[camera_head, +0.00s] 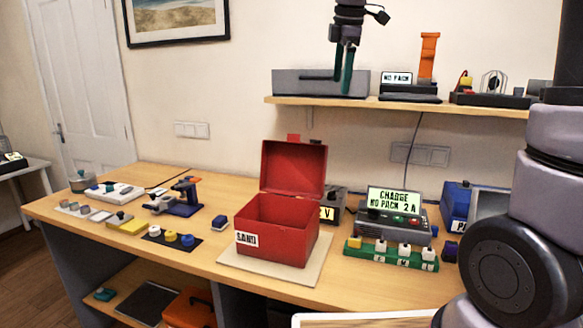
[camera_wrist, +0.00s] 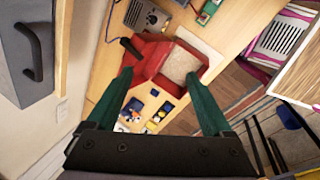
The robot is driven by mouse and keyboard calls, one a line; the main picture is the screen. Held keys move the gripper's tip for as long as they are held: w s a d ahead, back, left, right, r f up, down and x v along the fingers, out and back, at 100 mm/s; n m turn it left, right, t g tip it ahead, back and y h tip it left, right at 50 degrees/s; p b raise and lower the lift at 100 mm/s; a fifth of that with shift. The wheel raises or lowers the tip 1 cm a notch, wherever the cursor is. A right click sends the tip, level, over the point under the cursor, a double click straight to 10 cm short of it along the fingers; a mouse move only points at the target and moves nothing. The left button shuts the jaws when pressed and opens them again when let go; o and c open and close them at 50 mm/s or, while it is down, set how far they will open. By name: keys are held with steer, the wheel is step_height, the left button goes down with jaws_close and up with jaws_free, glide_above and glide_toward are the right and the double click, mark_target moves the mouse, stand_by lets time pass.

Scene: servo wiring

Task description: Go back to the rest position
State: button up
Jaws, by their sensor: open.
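My gripper (camera_head: 343,68) hangs high above the workbench in the head view, fingers pointing down in front of the wall and the grey box on the shelf. Its two green fingers show apart with nothing between them. In the wrist view my gripper (camera_wrist: 165,95) is also open and empty, with the bench far below it. A red box (camera_head: 275,228) labelled SAND stands on the bench with its lid up. In the wrist view the red box (camera_wrist: 152,62) shows beyond the fingers, with a pale fill inside.
A wall shelf (camera_head: 330,103) carries a grey box (camera_head: 300,82), a small display and an orange stand (camera_head: 428,55). The bench (camera_head: 190,262) holds a charger (camera_head: 393,215), a green strip of blocks (camera_head: 390,254), coloured caps on a dark mat and a blue tool (camera_head: 178,200).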

steer(key=s+d+f+m+t, duration=0.1)
steer(key=s+d+f+m, duration=0.1)
steer(key=s+d+m, duration=0.4)
steer(key=s+d+f+m+t+y, duration=0.1)
steer(key=s+d+m, duration=0.5)
steer(key=s+m, duration=0.7)
step_height(320, 180, down, 2)
steer(key=m+t, duration=0.1)
steer(key=m, duration=0.3)
steer(key=shift+s+d+f+t+y, duration=0.25)
steer(key=shift+s+d+t+y, duration=0.05)
steer(key=shift+s+d, duration=0.1)
